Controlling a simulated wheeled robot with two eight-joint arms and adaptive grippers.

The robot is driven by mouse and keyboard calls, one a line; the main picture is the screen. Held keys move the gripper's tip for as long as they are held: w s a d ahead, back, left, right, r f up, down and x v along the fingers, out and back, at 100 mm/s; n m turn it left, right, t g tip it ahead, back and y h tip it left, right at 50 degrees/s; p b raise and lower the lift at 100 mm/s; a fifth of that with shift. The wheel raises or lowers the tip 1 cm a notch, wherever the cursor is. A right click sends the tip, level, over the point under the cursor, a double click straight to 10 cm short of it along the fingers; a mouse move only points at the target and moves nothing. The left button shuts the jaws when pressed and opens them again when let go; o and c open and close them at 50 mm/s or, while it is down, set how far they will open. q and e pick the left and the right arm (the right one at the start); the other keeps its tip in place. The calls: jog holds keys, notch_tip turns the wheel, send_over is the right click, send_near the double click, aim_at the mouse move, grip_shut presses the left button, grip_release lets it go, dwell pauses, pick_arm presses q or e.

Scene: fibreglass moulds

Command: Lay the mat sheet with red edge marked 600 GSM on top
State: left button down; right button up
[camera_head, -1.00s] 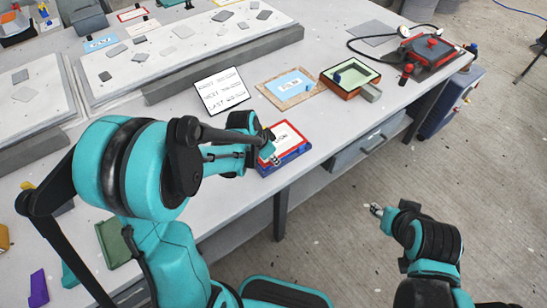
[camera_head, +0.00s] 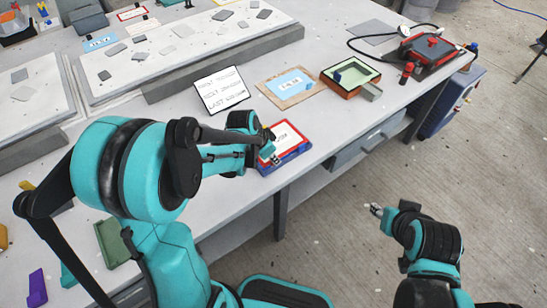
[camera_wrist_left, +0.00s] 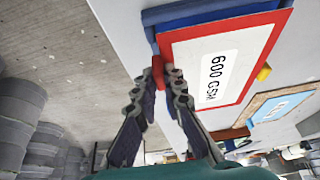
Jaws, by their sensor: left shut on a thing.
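The mat sheet (camera_head: 291,135) is white with a red edge and lies on a blue holder (camera_head: 285,164) at the front of the table. In the left wrist view its label reads 600 GSM, and the sheet (camera_wrist_left: 245,58) fills the upper right. My left gripper (camera_head: 270,157) is at the sheet's near left edge. In the wrist view my left gripper's fingertips (camera_wrist_left: 159,80) are shut on a red tab at the sheet's edge. My right gripper (camera_head: 377,210) hangs over the floor, off the table; its finger gap is too small to judge.
A white written board (camera_head: 222,90) stands left of the sheet. A brown-edged sheet with a blue label (camera_head: 290,87) lies behind it. An open orange-and-green box (camera_head: 351,75) and a red device (camera_head: 428,50) are farther right. Large moulds (camera_head: 180,45) fill the back left.

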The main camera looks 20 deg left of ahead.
pick_arm(q)
jog(key=shift+f, duration=0.15)
jog(key=shift+f+b, duration=0.65)
jog(key=c, duration=1.5)
grip_release()
jog(key=shift+c, duration=0.2)
jog(key=v, duration=1.2)
